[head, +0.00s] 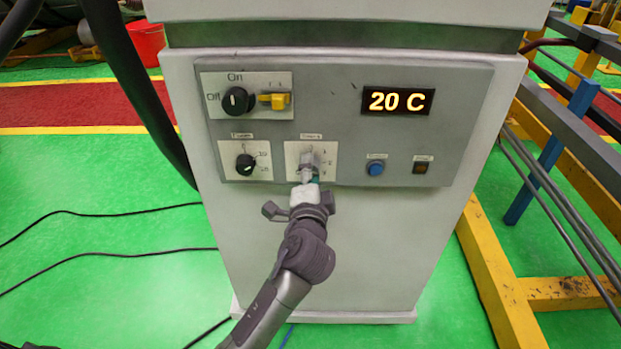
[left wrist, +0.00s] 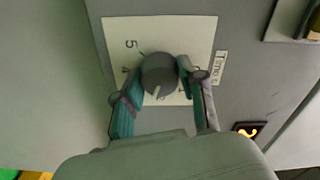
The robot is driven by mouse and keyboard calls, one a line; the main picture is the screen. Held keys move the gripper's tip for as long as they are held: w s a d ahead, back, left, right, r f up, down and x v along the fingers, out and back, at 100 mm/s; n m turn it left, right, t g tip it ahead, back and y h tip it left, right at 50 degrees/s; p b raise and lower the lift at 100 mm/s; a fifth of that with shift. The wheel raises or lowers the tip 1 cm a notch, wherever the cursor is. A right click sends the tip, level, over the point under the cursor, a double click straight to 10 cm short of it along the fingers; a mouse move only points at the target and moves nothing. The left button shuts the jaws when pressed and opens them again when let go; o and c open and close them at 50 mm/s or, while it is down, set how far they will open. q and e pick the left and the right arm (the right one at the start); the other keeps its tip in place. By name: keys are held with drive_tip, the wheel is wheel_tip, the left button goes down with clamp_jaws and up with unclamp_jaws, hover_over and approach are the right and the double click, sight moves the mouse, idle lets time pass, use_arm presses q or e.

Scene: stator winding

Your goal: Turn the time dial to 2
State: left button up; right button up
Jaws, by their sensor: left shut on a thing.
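The time dial (left wrist: 160,76) is a dark round knob on a white plate (left wrist: 190,28) labelled "Time s". My left gripper (left wrist: 161,68) is shut on the dial, with one teal-padded finger on each side of it. In the left wrist view the dial's white pointer line points down and slightly left. A 5 and a partly covered 4 show left of the dial. The number at the pointer is not readable. In the head view my left gripper (head: 307,172) covers most of the dial, with its plate (head: 325,150) showing around it.

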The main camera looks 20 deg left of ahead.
use_arm(q)
drive_tip(key=n+b, duration=0.2)
drive_tip(key=n, duration=0.2)
drive_tip(key=shift+f, duration=0.15)
drive_tip(key=shift+n, duration=0.3)
idle(0.3)
drive_tip(key=o, duration=1.1)
drive_tip(key=shift+o, duration=0.2)
